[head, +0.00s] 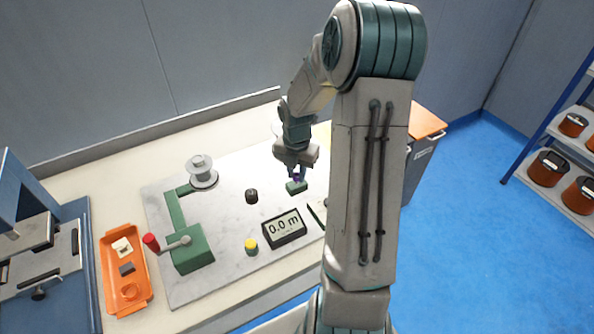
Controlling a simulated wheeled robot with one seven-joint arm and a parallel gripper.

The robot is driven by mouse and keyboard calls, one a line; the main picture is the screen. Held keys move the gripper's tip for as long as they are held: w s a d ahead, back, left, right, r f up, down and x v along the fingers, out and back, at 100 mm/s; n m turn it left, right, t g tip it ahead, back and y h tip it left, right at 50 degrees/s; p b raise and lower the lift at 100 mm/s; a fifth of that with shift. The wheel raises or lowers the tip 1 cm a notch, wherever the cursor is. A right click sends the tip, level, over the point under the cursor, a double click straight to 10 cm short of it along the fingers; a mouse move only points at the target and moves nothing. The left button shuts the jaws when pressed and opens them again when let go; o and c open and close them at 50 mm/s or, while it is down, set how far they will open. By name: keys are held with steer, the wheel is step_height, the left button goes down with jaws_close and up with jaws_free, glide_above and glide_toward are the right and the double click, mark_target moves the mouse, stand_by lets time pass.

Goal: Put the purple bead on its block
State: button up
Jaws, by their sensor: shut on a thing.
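The purple bead (297,178) shows as a small dark purple spot just below my gripper (296,170). My gripper is shut on it, pointing down. A small green block (296,188) lies on the grey plate directly under the bead. The bead is at or just above the top of the block; I cannot tell whether they touch. My gripper and wrist hide part of the bead.
A green winder with a red-knobbed crank (190,247) stands at left on the plate (222,265). A meter reading 0.0 m (284,228), a black knob (251,196) and a yellow-topped button (251,246) are nearby. An orange tray (108,256) lies far left.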

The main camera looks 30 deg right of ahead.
steer(key=shift+f+b, duration=0.45)
steer(key=shift+f, duration=0.45)
jaws_close()
steer(key=o, duration=1)
jaws_free()
steer(key=shift+r, duration=0.1)
step_height(320, 180, up, 14)
steer(key=shift+f, duration=0.15)
